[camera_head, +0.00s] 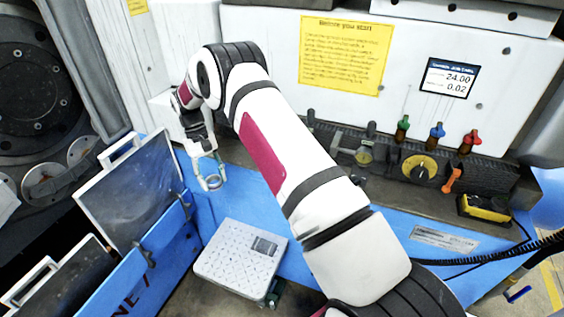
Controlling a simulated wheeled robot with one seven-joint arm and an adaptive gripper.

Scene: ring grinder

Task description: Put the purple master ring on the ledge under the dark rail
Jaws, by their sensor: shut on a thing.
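My gripper (208,166) points down at the end of my arm, left of the picture's middle, above the blue work surface. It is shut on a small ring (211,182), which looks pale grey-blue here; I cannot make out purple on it. The dark rail (340,135) runs along the foot of the white machine panel at right, with knobs and coloured levers on it. The ledge (392,196) under it is a brownish-grey strip, partly hidden by my arm. The held ring is left of the rail and apart from it.
A white scale-like box (238,262) with a small display stands below the gripper. Dark-faced panels with white handles (128,190) stand at left beside a blue bin wall (150,268). A yellow-black box (485,207) sits at the ledge's right end.

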